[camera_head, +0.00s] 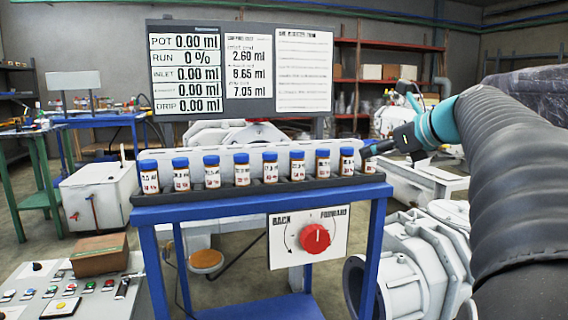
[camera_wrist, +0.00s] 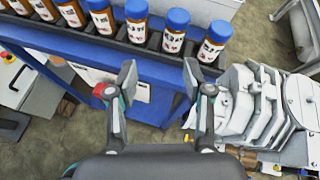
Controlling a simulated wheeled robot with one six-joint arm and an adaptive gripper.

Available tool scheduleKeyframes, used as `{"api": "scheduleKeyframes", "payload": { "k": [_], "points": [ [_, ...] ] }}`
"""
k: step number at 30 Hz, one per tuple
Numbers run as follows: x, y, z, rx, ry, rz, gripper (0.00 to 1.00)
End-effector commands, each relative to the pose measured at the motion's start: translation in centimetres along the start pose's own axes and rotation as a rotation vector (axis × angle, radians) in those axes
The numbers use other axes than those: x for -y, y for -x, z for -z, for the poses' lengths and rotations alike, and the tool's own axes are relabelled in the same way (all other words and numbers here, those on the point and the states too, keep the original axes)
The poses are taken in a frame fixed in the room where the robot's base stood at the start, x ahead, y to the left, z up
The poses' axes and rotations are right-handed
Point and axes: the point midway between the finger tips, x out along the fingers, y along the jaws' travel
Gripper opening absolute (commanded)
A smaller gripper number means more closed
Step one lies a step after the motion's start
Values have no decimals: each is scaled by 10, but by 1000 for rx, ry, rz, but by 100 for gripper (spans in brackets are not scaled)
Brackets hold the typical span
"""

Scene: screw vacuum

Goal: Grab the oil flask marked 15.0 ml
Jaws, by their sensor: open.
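A row of several brown oil flasks with blue caps and white labels stands upright in a black rack (camera_head: 215,194) on a blue stand. The label figures are too small to read, so I cannot tell which flask is marked 15.0 ml. My gripper (camera_head: 370,153) is at the right end of the row in the head view, partly covering the rightmost flask (camera_head: 369,166). In the wrist view my gripper (camera_wrist: 160,75) is open and empty, its fingers apart in front of the row. The rightmost flask (camera_wrist: 211,45) and its neighbour (camera_wrist: 173,32) are beyond the fingertips.
A red knob (camera_head: 315,238) on a white BACK/FORWARD panel hangs under the rack. A display board (camera_head: 240,68) stands behind the row. White pump machinery (camera_head: 415,260) is at the lower right. A button console (camera_head: 75,292) and a cardboard box (camera_head: 100,254) are at the lower left.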

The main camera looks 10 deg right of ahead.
Motion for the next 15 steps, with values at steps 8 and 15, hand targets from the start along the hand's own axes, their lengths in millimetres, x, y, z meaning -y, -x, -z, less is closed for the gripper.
{"api": "scheduleKeyframes", "payload": {
  "k": [8, 15],
  "points": [
    [24, -6, -12, 52, -138, 11, 51],
    [24, -50, -13, 50, -135, 10, 51]
  ]
}}
